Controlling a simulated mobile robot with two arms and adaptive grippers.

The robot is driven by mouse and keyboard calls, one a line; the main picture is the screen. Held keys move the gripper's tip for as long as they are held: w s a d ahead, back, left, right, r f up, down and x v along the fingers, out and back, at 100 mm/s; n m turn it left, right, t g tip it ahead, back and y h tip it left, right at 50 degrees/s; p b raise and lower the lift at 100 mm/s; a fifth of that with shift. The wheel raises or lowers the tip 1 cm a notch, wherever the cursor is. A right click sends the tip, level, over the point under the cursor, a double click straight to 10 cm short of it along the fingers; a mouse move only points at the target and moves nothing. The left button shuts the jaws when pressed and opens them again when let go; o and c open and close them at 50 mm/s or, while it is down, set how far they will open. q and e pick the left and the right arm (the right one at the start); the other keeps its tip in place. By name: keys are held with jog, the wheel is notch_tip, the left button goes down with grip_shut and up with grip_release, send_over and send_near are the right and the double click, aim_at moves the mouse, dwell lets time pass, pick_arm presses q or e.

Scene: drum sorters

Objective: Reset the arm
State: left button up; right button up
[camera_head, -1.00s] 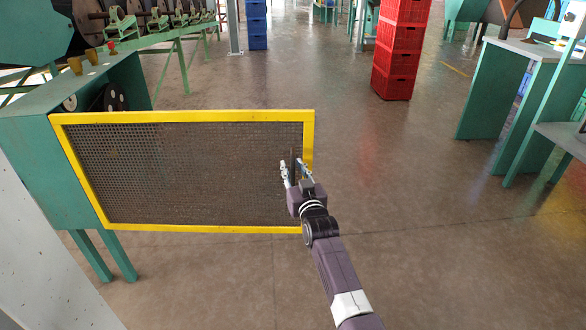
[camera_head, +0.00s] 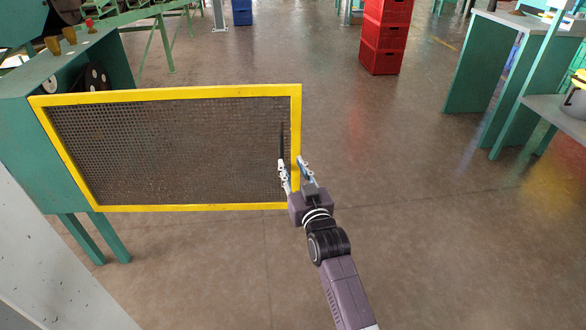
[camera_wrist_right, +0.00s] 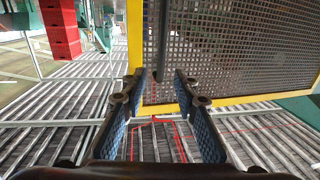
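My right gripper (camera_head: 291,172) is at the lower right corner of a yellow-framed mesh door (camera_head: 165,150), which stands swung out from a green machine cabinet (camera_head: 35,140). Its two fingers are apart, with nothing between them. In the right wrist view, the open fingers (camera_wrist_right: 153,100) point toward the door's yellow edge (camera_wrist_right: 135,35) and a dark vertical handle bar (camera_wrist_right: 162,40) on the mesh. The bar's lower end appears just beyond the fingertips. My left gripper does not show.
Red crates (camera_head: 383,38) are stacked at the back. A green workbench (camera_head: 485,80) stands at the right, with a grey table (camera_head: 560,115) beside it. A pale post or panel (camera_head: 50,270) is at the lower left. The floor between is clear.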

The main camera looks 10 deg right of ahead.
jog(key=shift+s, duration=0.3)
